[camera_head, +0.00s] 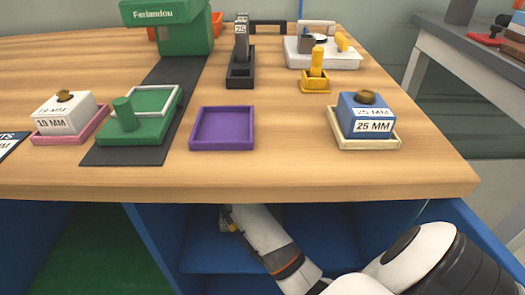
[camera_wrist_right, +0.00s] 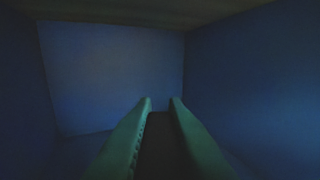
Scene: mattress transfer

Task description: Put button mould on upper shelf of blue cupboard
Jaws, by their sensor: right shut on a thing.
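The blue cupboard (camera_head: 210,258) is under the wooden table, with its upper compartment open towards me. My right arm reaches into it, and the right gripper (camera_head: 228,219) is just below the table's front edge, partly hidden. In the right wrist view, the right gripper's two green fingers (camera_wrist_right: 161,103) point at the back wall of the blue compartment (camera_wrist_right: 110,75). They are shut on a dark thing (camera_wrist_right: 160,140), too dim to make out as the button mould. My left gripper is not in view.
On the table are an empty purple tray (camera_head: 222,145), a blue 25 MM block (camera_head: 365,118), a white 19 MM block (camera_head: 65,113), a green press (camera_head: 170,30) and a dark holder (camera_head: 240,72). Cupboard side walls and the tabletop bound the compartment; its visible back is clear.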

